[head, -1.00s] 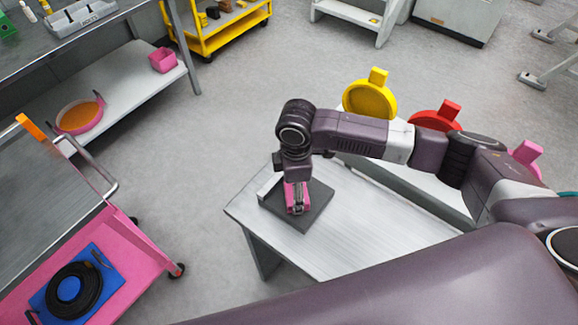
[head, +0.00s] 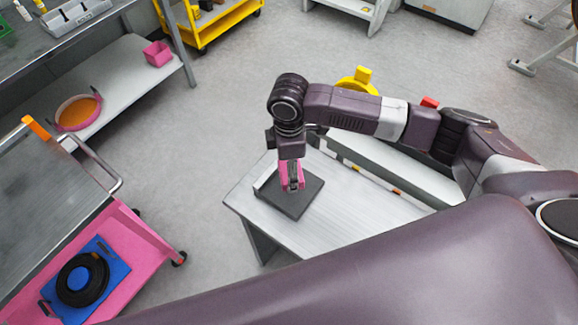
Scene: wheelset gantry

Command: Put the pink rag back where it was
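The pink rag (head: 285,177) shows as a small pink patch at the fingers of my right gripper (head: 293,185), which points down and looks shut on it. Most of the rag is hidden by the fingers. Below is a dark square tray (head: 297,206) with a pale strip along its left edge. It lies on a light grey bench (head: 345,222). I cannot tell whether the rag touches the tray. My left gripper is not in view.
A pink cart (head: 130,238) with a blue mat (head: 112,270) and black coil stands at left. A shelf behind it holds a pink box (head: 157,54) and a round pink-rimmed tray (head: 76,112). A yellow tag (head: 363,74) and a red one (head: 430,102) show behind my arm.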

